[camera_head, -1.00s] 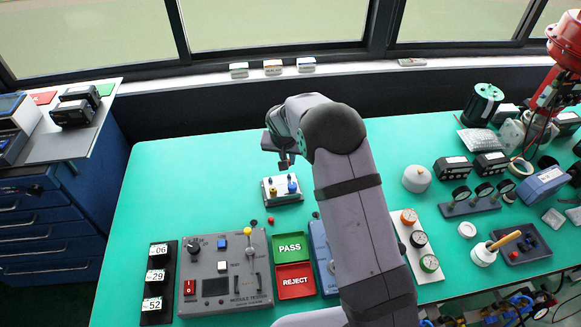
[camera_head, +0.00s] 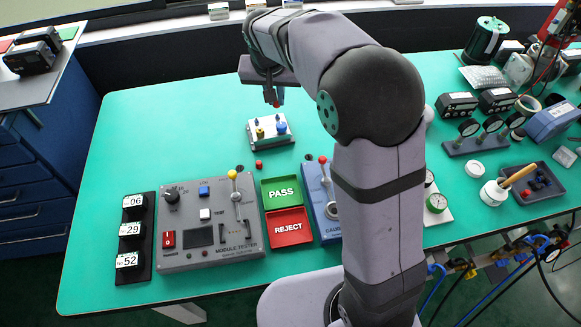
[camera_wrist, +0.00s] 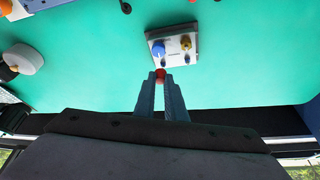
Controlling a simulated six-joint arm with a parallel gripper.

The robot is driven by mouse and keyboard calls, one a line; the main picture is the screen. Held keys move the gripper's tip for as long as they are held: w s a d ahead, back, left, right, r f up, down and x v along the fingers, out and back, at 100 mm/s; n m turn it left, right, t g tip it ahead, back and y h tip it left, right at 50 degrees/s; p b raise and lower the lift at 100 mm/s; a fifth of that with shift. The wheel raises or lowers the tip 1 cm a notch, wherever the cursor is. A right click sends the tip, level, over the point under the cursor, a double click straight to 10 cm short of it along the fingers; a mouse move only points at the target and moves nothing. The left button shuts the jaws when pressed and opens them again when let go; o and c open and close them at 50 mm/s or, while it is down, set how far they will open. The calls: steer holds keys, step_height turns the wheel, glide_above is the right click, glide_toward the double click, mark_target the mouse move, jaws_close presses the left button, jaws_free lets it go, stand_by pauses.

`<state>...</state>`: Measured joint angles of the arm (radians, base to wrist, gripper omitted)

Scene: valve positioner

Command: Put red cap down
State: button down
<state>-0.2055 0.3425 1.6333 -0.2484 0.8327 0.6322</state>
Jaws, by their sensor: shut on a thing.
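The red cap (camera_wrist: 160,76) is pinched between the tips of my gripper (camera_wrist: 160,82) in the wrist view. In the head view my gripper (camera_head: 273,100) points down with a small bit of red at its tips, above and behind the white valve block (camera_head: 254,136). The block carries a yellow cap (camera_head: 260,133) and a blue cap (camera_head: 281,128), with two dark stems behind them. The block also shows in the wrist view (camera_wrist: 190,57), just beyond the fingertips. The cap appears clear of the table.
A small red piece (camera_head: 259,164) lies on the green table in front of the block. The green PASS tray (camera_head: 282,205), red REJECT tray (camera_head: 289,240) and module tester (camera_head: 190,258) stand nearer. Bare table lies left of the block (camera_head: 165,120).

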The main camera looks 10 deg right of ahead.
steer(key=s+d+f+m, duration=0.1)
steer(key=s+d+f, duration=0.1)
steer(key=s+f, duration=0.4)
steer(key=shift+s+f, duration=0.15)
steer(key=shift+f, duration=1.4)
steer(key=shift+s+f, duration=0.2)
steer(key=shift+f, duration=1.35)
steer(key=shift+s+f, duration=0.15)
steer(key=shift+f, duration=1.4)
steer(key=shift+f+b, duration=0.2)
steer(key=shift+b, duration=0.3)
steer(key=c, duration=1.8)
jaws_free()
steer(key=shift+h, duration=0.3)
steer(key=shift+r, duration=0.2)
